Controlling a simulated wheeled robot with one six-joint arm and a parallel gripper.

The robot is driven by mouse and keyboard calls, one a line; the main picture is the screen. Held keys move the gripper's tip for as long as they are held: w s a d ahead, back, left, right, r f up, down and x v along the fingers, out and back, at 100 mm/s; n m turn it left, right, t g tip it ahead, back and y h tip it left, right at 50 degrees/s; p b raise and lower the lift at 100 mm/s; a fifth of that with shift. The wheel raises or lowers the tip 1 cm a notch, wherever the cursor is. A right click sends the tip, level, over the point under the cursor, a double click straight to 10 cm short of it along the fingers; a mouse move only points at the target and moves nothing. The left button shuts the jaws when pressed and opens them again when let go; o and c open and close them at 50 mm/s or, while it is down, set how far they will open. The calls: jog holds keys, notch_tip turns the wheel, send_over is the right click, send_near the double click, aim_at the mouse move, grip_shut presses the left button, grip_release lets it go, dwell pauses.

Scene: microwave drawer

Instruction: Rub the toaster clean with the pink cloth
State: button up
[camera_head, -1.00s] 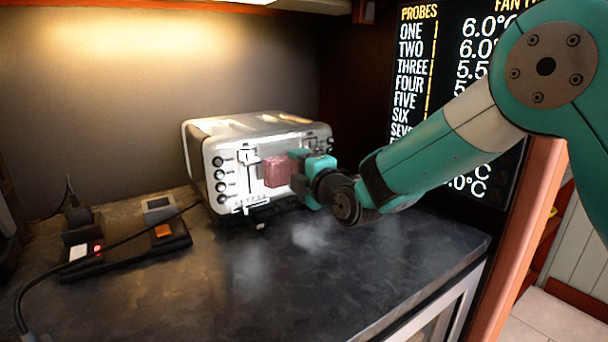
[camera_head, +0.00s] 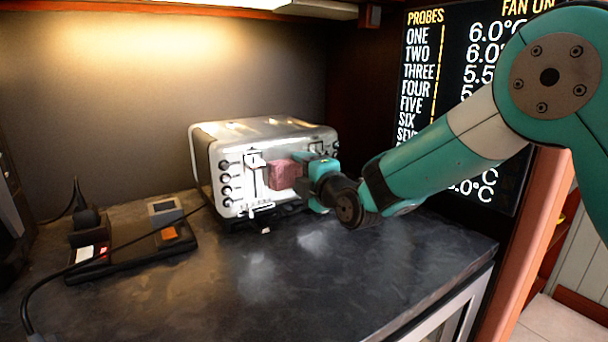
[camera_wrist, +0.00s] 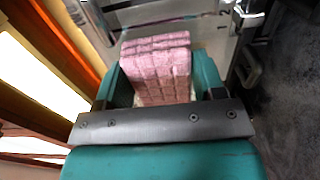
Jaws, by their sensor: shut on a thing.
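The toaster (camera_head: 268,140) is a silver-white box with dark knobs and levers on its front, standing on the dark counter. The pink cloth (camera_head: 284,175) is a folded, block-like bundle against the middle of the toaster's front. My gripper (camera_head: 300,172) is shut on the cloth, at the right part of that front. In the wrist view the cloth (camera_wrist: 160,70) sits between the teal fingers, with the toaster's metal front (camera_wrist: 150,12) just beyond it. Whether the cloth presses on the metal is hard to tell. My gripper hides part of the toaster's right front.
A black power strip (camera_head: 130,255) with plugs and a cord lies left of the toaster on the counter (camera_head: 330,285). A dark display panel (camera_head: 430,90) stands behind my arm at the right. The counter in front of the toaster is clear, with pale smudges.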

jog(key=shift+w+a, duration=0.2)
jog(key=shift+w, duration=0.1)
jog(key=shift+s+f+b, duration=0.1)
jog(key=shift+b, duration=0.55)
jog(key=shift+b, duration=0.85)
jog(key=shift+r, duration=0.3)
jog(key=shift+r, duration=0.3)
jog(key=shift+r, duration=0.1)
jog(key=shift+r+b, duration=0.25)
jog(key=shift+b, duration=0.05)
